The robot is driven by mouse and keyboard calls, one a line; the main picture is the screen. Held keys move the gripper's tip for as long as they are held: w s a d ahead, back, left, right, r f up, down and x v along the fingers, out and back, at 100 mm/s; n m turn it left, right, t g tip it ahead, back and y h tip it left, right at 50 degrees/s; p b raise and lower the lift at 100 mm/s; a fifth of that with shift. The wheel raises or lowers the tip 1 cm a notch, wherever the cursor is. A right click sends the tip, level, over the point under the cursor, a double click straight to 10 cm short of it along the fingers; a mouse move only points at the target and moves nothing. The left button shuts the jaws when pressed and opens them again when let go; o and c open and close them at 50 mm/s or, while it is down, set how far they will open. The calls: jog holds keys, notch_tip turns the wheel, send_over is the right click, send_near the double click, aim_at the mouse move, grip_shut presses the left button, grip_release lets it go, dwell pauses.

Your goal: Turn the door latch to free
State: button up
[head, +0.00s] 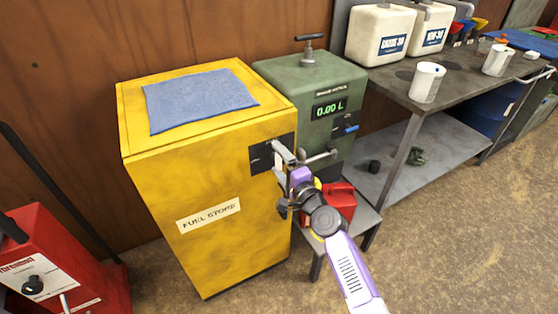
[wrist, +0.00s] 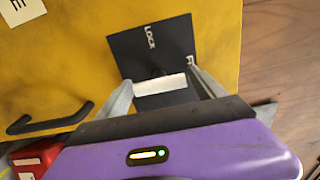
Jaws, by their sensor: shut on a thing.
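The yellow fuel store cabinet (head: 225,235) stands against the wall, with a black latch plate (head: 261,158) on its front near the top right. The wrist view shows the same plate (wrist: 135,50) with the word LOCK and part of another label starting with F. A pale latch handle (wrist: 160,86) lies across the plate; it also shows in the head view (head: 284,152). My gripper (wrist: 160,78) is shut on this handle, one finger at each end of it. The handle's pivot is partly hidden by the gripper body.
A blue cloth (head: 198,98) lies on the cabinet. A green dispenser (head: 315,90) reading 0.00 L stands close at right, above a red can (head: 340,203). A red machine (head: 50,260) is at lower left. A black bar handle (wrist: 50,121) is on the cabinet. The right foreground floor is clear.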

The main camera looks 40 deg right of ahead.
dwell(0.4)
jog(key=o, duration=1.4)
jog(key=shift+c, duration=0.2)
jog(key=v, duration=0.7)
jog(key=shift+s, duration=0.4)
jog(key=shift+a, duration=0.1)
